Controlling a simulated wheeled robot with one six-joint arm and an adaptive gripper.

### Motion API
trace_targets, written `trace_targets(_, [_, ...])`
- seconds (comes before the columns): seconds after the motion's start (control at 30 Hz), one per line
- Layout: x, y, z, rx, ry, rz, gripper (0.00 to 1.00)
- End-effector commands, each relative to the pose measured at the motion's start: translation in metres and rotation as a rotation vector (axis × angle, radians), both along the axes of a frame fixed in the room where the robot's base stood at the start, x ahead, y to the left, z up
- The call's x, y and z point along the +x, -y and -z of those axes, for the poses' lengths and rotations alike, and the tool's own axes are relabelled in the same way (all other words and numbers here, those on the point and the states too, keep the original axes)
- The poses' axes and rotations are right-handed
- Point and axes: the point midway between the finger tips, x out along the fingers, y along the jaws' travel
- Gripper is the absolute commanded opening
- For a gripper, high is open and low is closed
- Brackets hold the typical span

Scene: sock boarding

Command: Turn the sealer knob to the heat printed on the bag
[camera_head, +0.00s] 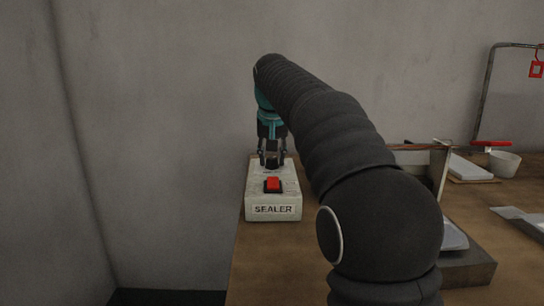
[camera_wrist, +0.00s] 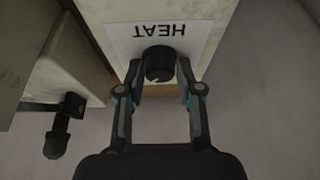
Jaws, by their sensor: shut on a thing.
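The sealer (camera_head: 287,192) is a pale box at the left end of the wooden table, with a SEALER label and a red switch (camera_head: 273,184). My gripper (camera_head: 272,163) points down at its top, behind the red switch. In the wrist view, my gripper (camera_wrist: 158,74) is shut on the dark round knob (camera_wrist: 158,62), one finger on each side. The knob sits beside an upside-down HEAT label (camera_wrist: 160,30). A small light mark shows on the knob, but I cannot read any setting. No bag with a readable heat print shows.
My arm hides the middle of the table (camera_head: 270,265). To the right are a white bowl (camera_head: 505,164), a white slab (camera_head: 470,168), a red-handled item (camera_head: 490,144) and a rack with a red tag (camera_head: 536,69). A grey wall stands close behind the sealer.

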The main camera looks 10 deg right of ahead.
Motion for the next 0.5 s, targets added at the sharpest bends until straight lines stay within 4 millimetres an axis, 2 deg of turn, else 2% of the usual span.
trace_targets(0.27, [-0.0003, 0.0008, 0.0004, 0.002, -0.002, -0.103, 0.01])
trace_targets(0.5, [-0.0001, 0.002, 0.0006, 0.002, -0.002, -0.298, 0.01])
